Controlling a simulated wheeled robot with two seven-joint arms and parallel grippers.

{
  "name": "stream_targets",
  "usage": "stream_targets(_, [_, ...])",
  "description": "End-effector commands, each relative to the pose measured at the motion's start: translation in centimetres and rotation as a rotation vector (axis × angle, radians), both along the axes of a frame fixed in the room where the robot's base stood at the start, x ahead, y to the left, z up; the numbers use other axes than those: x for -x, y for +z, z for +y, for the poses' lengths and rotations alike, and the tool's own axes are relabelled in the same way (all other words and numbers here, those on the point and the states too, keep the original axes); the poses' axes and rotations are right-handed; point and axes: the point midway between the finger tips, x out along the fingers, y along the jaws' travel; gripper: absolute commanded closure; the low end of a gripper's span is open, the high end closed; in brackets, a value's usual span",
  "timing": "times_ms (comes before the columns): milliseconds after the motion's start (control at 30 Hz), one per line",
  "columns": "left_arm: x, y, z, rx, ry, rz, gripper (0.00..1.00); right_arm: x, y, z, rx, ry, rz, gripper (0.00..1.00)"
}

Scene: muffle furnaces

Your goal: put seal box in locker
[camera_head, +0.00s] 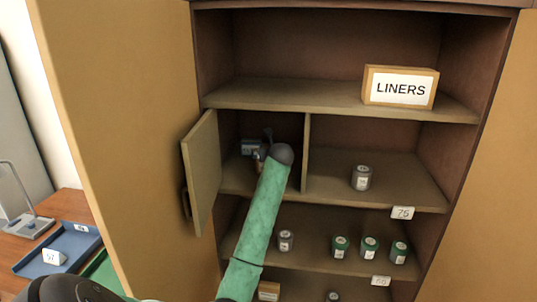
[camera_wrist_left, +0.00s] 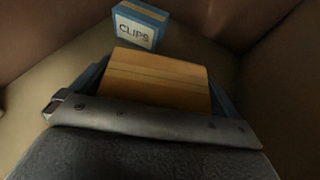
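The small locker (camera_head: 200,172) is the left compartment of the cabinet's middle shelf, and its little door stands open to the left. My left arm reaches into it, and the arm mostly hides my left gripper (camera_head: 261,155). In the left wrist view, a tan box with a lighter stripe, likely the seal box (camera_wrist_left: 158,78), sits between the fingers of my left gripper (camera_wrist_left: 155,92), which look closed against its sides. No label shows on it. A blue-edged CLIPS box (camera_wrist_left: 139,26) stands behind it inside the locker. My right gripper is not in view.
A LINERS box (camera_head: 400,87) stands on the shelf above. A grey jar (camera_head: 361,178) stands right of the divider (camera_head: 305,152). Several small jars stand on the shelf below. Big cabinet doors stand open at both sides. A blue tray (camera_head: 60,250) lies on the table at left.

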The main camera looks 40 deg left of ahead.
Motion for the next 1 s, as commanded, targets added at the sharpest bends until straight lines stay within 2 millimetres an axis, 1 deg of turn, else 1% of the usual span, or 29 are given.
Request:
stream_targets(100, [0.0, 0.3, -0.1, 0.001, 0.0, -0.002, 0.0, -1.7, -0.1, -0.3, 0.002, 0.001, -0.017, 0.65])
stream_targets(233, [0.9, 0.6, -1.2, -0.003, -0.001, -0.003, 0.0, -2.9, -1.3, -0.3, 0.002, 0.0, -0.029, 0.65])
stream_targets(367, [2.2, 1.4, -3.1, -0.004, -0.001, -0.003, 0.0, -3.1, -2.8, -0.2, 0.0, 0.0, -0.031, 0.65])
stream_targets(533, [4.1, 2.8, -5.6, -0.003, -0.002, -0.003, 0.0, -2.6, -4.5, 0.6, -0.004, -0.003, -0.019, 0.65])
stream_targets(567, [4.3, 3.1, -5.9, -0.002, -0.001, -0.003, 0.0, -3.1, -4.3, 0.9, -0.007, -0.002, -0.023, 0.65])
stream_targets(600, [4.6, 3.3, -6.3, -0.002, -0.001, -0.002, 0.0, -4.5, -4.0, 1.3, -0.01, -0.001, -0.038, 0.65])
stream_targets(633, [4.8, 3.5, -6.6, -0.003, -0.001, -0.003, 0.0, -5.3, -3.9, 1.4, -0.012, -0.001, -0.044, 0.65])
stream_targets(700, [5.3, 3.8, -7.3, -0.002, 0.0, -0.002, 0.0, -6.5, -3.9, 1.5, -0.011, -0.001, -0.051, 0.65])
stream_targets(900, [6.2, 4.6, -8.6, -0.001, 0.0, -0.001, 0.0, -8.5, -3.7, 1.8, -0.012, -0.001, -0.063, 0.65])
stream_targets(1000, [6.5, 4.9, -8.9, -0.001, 0.0, -0.001, 0.0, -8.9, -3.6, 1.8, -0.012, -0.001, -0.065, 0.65])
